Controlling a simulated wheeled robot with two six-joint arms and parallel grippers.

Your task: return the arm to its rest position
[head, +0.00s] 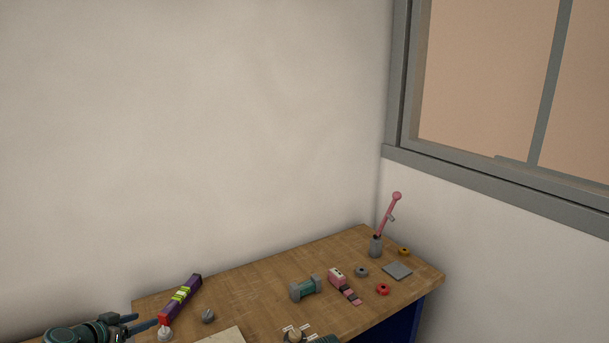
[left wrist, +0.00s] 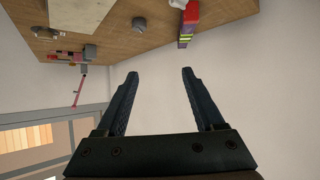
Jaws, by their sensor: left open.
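My left gripper (head: 145,321) is at the lower left of the head view, over the left part of the wooden workbench (head: 255,283). In the left wrist view the left gripper (left wrist: 159,74) has its two dark fingers spread wide with nothing between them. The bench (left wrist: 140,38) shows upside down there, beyond the fingertips. A purple bar (head: 187,286) with a yellow-green band and a red end lies just right of the gripper in the head view, apparently apart from it. It also shows in the left wrist view (left wrist: 188,20). My right gripper cannot be made out.
A grey knob (head: 208,316), a teal-and-grey cylinder (head: 305,288), a pink device (head: 337,277), small rings, a grey plate (head: 397,271) and a grey holder (head: 376,247) with a pink stick (head: 387,215) are on the bench. Wall (head: 200,130) stands behind; a window (head: 490,90) is at right.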

